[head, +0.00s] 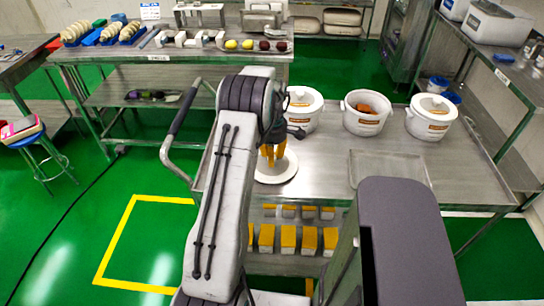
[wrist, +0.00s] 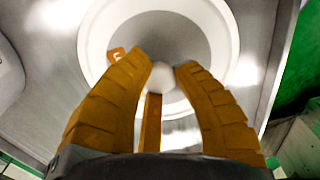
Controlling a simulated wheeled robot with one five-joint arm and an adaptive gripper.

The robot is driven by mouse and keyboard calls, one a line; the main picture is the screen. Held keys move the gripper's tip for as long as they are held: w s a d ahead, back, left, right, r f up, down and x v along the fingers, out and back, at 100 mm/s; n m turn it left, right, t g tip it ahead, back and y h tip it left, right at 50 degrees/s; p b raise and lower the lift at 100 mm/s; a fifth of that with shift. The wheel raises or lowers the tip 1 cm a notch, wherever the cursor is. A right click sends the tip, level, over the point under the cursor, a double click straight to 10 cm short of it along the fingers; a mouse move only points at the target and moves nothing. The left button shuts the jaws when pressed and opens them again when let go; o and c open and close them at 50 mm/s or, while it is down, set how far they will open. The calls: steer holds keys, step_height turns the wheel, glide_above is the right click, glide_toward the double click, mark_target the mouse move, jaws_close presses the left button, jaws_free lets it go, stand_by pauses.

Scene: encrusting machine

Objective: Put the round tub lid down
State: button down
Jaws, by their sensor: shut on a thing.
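The round tub lid (head: 286,174) is a white disc over the left end of the steel table in the head view. My gripper (head: 272,158), with orange fingers, points down at its middle. In the wrist view the lid (wrist: 97,40) lies beyond the fingertips, with an orange label partly behind the left finger. My gripper (wrist: 163,68) is shut on the lid's knob, which shows between the fingers. The lid looks level. I cannot tell whether its underside touches the tabletop.
The steel table (head: 322,168) has a lidded white tub (head: 302,118), an open tub (head: 362,122) with orange contents and another lidded tub (head: 428,127) along its back. Bare tabletop lies between lid and tray. Yellow boxes (head: 288,238) stand below.

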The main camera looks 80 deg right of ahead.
steer(key=shift+f, duration=0.1)
steer(key=c, duration=1.1)
jaws_free()
steer(key=shift+o, duration=0.2)
step_height(320, 180, up, 12)
steer(key=shift+d, duration=0.1)
